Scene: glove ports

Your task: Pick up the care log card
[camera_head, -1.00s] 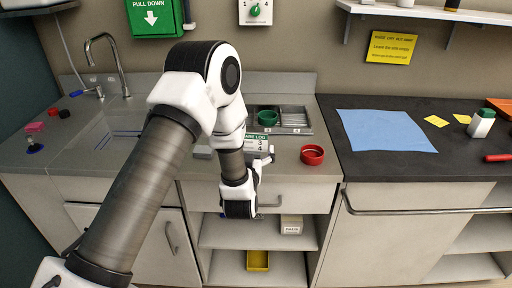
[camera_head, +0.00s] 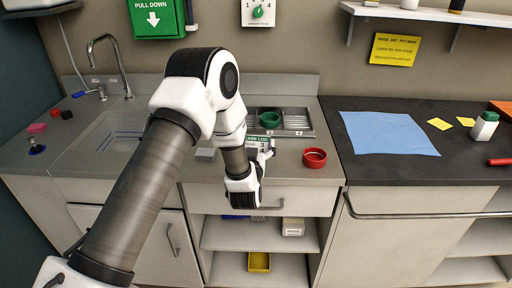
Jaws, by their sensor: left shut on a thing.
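The care log card (camera_head: 257,139) is a small white card with a green header. It stands upright near the front of the counter, in front of a grey tray, and is partly hidden by my arm. My left gripper (camera_head: 265,155) is at the card's lower right part and is shut on it. My left wrist hangs in front of the counter's front edge and hides part of the fingers. I cannot tell whether the card touches the counter. My right gripper is not in view.
A red bowl (camera_head: 315,158) stands right of the card. The grey tray (camera_head: 297,121) behind holds a green bowl (camera_head: 270,119). A sink (camera_head: 112,135) lies to the left. A blue mat (camera_head: 388,132) and a green-capped bottle (camera_head: 484,126) are on the dark counter at right.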

